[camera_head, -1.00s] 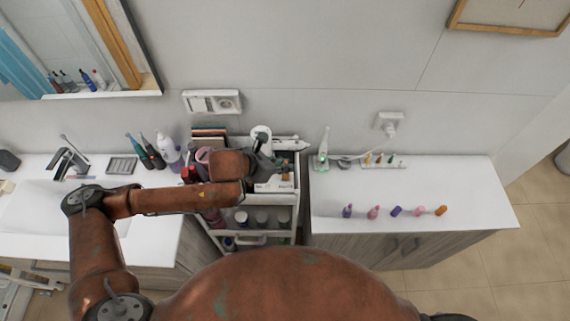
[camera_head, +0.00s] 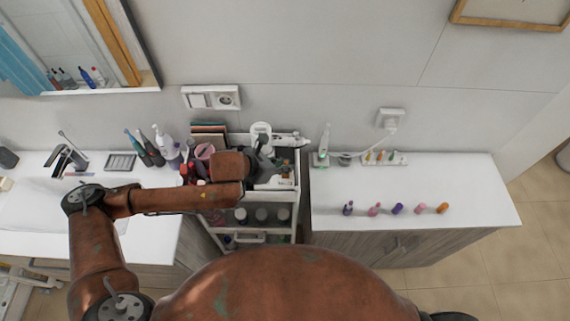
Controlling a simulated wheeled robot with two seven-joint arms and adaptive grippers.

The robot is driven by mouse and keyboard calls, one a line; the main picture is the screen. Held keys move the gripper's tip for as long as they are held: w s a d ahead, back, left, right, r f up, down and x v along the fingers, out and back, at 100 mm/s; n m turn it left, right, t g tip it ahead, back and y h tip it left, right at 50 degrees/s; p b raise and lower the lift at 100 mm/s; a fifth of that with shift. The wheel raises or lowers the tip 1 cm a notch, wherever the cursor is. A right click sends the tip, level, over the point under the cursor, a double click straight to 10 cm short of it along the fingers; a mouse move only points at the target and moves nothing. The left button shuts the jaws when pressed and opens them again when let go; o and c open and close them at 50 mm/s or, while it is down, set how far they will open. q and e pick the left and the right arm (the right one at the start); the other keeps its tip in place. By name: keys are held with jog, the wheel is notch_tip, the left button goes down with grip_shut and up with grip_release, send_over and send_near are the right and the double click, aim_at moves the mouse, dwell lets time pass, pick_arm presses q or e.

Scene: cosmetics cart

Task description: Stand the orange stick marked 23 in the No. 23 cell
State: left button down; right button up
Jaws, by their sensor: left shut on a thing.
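My left gripper (camera_head: 262,168) is over the top tray of the white cart (camera_head: 292,195), coming in from the left. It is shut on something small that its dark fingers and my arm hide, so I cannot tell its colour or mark. An orange stick (camera_head: 442,208) is on the right counter, at the right end of a row with pink, purple and dark ones. A white strip (camera_head: 399,161) with several small coloured pieces lies near the wall. I cannot read any numbers or tell which cell is No. 23. My right gripper is not in view.
Bottles (camera_head: 163,142) and toothbrushes stand on the left counter beside the sink (camera_head: 30,205). A white device (camera_head: 323,146) stands at the left of the right counter (camera_head: 480,185), which has free room. Upright items crowd the cart's left side.

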pick_arm(q)
jog(key=shift+f+b, duration=0.3)
jog(key=shift+f, duration=0.35)
jog(key=c, duration=1.9)
grip_release()
jog(key=v, duration=0.7)
jog(key=shift+s+a+r, duration=0.1)
jog(key=shift+a+r, duration=0.05)
jog(key=shift+r, duration=0.1)
jog(key=shift+f, duration=0.1)
